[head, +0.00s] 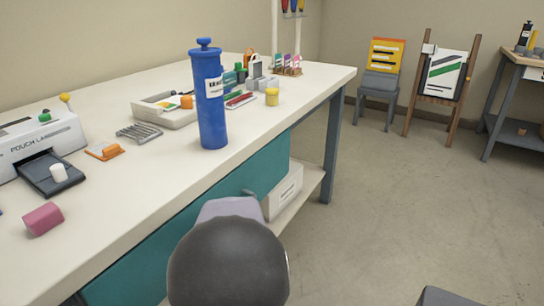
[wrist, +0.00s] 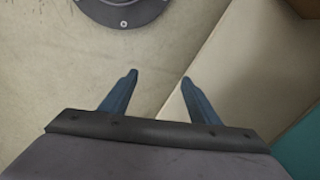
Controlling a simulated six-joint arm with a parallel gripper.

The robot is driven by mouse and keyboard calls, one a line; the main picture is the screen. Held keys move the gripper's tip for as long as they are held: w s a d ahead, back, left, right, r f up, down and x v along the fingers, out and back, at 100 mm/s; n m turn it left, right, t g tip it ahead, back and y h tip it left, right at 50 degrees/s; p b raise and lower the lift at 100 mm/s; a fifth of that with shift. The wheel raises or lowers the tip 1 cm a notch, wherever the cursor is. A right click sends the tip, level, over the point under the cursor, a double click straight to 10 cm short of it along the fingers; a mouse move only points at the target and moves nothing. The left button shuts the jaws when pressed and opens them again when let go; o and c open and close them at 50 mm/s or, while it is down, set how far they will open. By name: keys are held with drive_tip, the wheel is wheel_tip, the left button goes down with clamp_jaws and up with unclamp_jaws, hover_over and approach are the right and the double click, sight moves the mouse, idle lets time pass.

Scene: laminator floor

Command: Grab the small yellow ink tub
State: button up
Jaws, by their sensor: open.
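The small yellow ink tub (head: 272,97) stands upright on the white bench top, towards the bench's far right end and near its front edge. It is in plain view in the head view, to the right of a tall blue bottle (head: 211,105). I do not see the tub in the wrist view. My gripper (wrist: 160,77) is open in the wrist view, with two blue fingers apart and nothing between them. In the head view my arm is low in front of the bench, well away from the tub, and the fingers are not visible there.
A red-and-white item (head: 240,100) lies left of the tub. A stamp rack (head: 288,66) and small bottles stand behind it. A laminator (head: 40,140), orange tool (head: 104,151) and pink block (head: 43,218) are at left.

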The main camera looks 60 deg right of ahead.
sight(274, 97)
drive_tip(key=s+d+r+n+h+p, duration=0.1)
drive_tip(key=d+r+h+p, duration=0.3)
drive_tip(key=d+r+p, duration=0.8)
drive_tip(key=s+d+r+n+h+p, duration=0.15)
drive_tip(key=d+r+h+p, duration=0.4)
drive_tip(key=d+r, duration=1.1)
drive_tip(key=w+d+r+n+t+h+p, duration=0.1)
drive_tip(key=w+d+r+n+p, duration=0.2)
drive_tip(key=d+r+n+p, duration=0.25)
drive_tip(key=w+d+r+n+t+p, duration=0.1)
drive_tip(key=w+d+r+n+p, duration=0.1)
drive_tip(key=w+d+r+p, duration=0.45)
drive_tip(key=f+m+t, duration=0.1)
drive_tip(key=w+f+m+t+p, duration=0.1)
drive_tip(key=t, duration=0.1)
drive_tip(key=w+f+m+t+p, duration=0.1)
drive_tip(key=shift+w+f+t+y, duration=0.15)
drive_tip(key=shift+f+t+y, duration=0.1)
drive_tip(key=shift+f+t, duration=0.15)
drive_tip(key=shift+w+a+r+m+t+p, duration=0.15)
drive_tip(key=shift+w+a+m+t+p, duration=0.45)
drive_tip(key=shift+m+t, duration=0.4)
drive_tip(key=shift+x, duration=1.15)
drive_tip(key=shift+w+d, duration=0.1)
